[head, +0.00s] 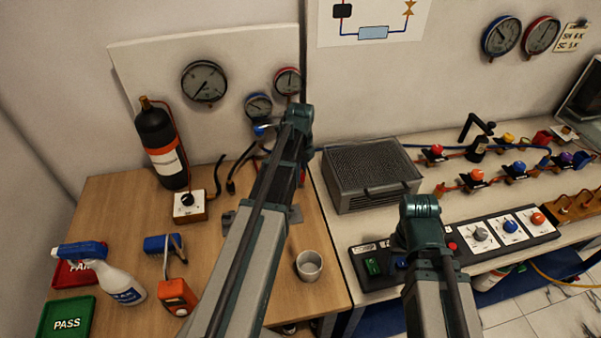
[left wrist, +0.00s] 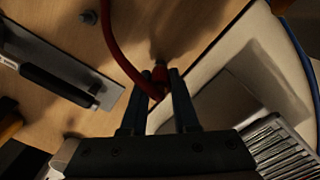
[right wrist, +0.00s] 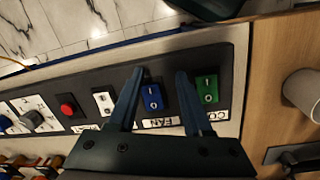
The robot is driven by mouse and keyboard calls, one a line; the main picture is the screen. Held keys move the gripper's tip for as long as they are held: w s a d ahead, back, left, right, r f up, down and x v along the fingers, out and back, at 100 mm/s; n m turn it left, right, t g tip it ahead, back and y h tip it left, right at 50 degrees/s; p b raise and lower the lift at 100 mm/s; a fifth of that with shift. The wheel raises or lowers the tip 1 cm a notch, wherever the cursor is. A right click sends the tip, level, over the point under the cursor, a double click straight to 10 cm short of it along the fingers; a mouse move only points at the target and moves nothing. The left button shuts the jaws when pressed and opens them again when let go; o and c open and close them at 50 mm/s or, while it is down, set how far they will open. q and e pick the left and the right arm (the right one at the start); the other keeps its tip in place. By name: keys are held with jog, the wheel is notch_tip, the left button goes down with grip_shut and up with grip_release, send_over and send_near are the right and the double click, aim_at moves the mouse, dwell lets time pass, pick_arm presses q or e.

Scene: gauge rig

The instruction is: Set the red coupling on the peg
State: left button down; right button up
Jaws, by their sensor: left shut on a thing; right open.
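The red coupling (left wrist: 160,72) shows between the fingertips of my left gripper (left wrist: 162,84) in the left wrist view. The gripper is shut on it, and a red hose (left wrist: 118,48) curves away from it. In the head view my left arm hides most of this gripper and the coupling.
A grey metal plate (left wrist: 62,67) lies beside my left gripper. A white cup (head: 309,265) stands on the wooden table near its right edge. A grey vented box (head: 370,174) stands on the pale bench. The switch panel (head: 372,285) lies under my right gripper.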

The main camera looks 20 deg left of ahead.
pick_arm(q)
jog(key=shift+f+b, duration=0.6)
pick_arm(e)
jog(key=shift+f, duration=0.6)
